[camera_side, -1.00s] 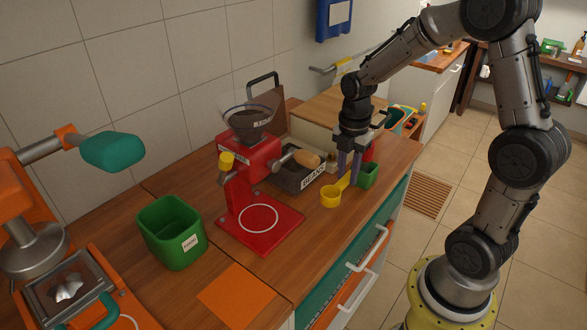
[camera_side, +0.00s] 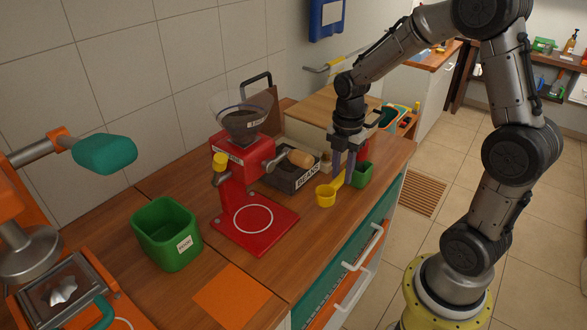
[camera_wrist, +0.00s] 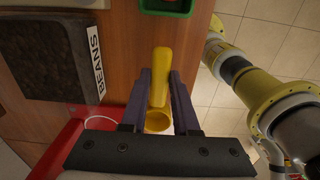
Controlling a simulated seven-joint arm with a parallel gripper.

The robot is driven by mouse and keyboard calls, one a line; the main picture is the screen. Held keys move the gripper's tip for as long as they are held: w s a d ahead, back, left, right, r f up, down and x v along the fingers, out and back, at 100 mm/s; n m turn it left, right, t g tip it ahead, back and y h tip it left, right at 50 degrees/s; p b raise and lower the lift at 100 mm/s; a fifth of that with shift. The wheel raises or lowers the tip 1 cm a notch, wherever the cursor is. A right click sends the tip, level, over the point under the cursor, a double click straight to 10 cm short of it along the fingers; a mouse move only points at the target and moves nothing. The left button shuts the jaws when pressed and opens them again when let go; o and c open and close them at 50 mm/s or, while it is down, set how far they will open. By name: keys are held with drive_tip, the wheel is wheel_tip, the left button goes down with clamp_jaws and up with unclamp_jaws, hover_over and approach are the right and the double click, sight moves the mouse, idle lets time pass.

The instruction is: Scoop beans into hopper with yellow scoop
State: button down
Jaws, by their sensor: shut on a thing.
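The yellow scoop (camera_side: 325,197) is near the counter's front edge, its cup toward the red grinder. My gripper (camera_side: 343,179) points down and is shut on the scoop's handle, which shows between the fingers in the wrist view (camera_wrist: 160,80). I cannot tell whether the scoop touches the counter. The dark bin labelled BEANS (camera_side: 307,180) stands behind and left of the scoop; it also shows at upper left in the wrist view (camera_wrist: 97,60). The clear hopper (camera_side: 243,122) sits on top of the red grinder (camera_side: 232,180) and holds dark contents.
A small green container (camera_side: 364,174) stands right beside the gripper. A larger green bin (camera_side: 168,238) and an orange mat (camera_side: 232,295) are at left. A wooden box (camera_side: 320,120) stands behind.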

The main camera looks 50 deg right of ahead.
wheel_tip(320, 180, up, 15)
drive_tip(key=w+a+n+t+y, duration=0.1)
drive_tip(key=w+a+n+y, duration=0.15)
drive_tip(key=w+n, duration=1)
drive_tip(key=w+a+n+y, duration=0.1)
drive_tip(key=w+a+n, duration=0.4)
drive_tip(key=n, duration=1.4)
drive_tip(key=shift+t, duration=0.3)
drive_tip(key=f, duration=0.1)
drive_tip(key=w+f, duration=0.1)
drive_tip(key=f, duration=0.1)
drive_tip(key=d+f, duration=0.1)
drive_tip(key=f, duration=0.1)
drive_tip(key=shift+w, duration=0.15)
drive_tip(key=s+d+f+t+y, duration=0.2)
drive_tip(key=d+f+y, duration=0.2)
drive_tip(key=f, duration=0.3)
drive_tip(key=shift+d+f+y, duration=0.35)
drive_tip(key=shift+f+y, duration=0.05)
drive_tip(key=shift+y, duration=0.05)
